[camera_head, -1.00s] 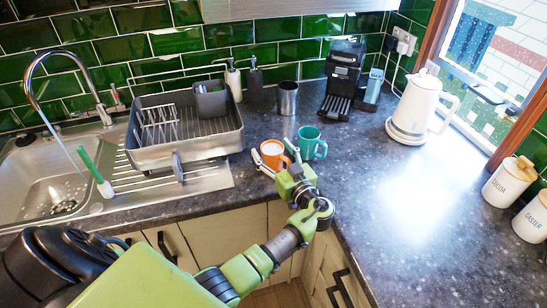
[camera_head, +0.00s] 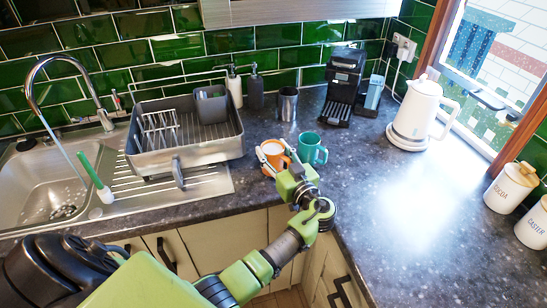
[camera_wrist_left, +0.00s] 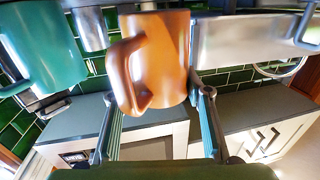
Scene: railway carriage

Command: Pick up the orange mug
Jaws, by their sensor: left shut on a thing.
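The orange mug (camera_head: 273,149) stands upright on the dark counter, or very slightly above it; I cannot tell which. My left gripper (camera_head: 276,156) reaches it from the front, with one finger on each side. In the left wrist view the orange mug (camera_wrist_left: 168,55) sits between the two fingers (camera_wrist_left: 157,97) of my left gripper, its handle towards the left of that picture. The fingers are shut on the mug's body. My right gripper is not in view.
A teal mug (camera_head: 313,149) stands close by on the right, and also shows in the left wrist view (camera_wrist_left: 42,45). A metal cup (camera_head: 288,104) is behind. A dish rack (camera_head: 185,155) stands left, a white kettle (camera_head: 418,108) right.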

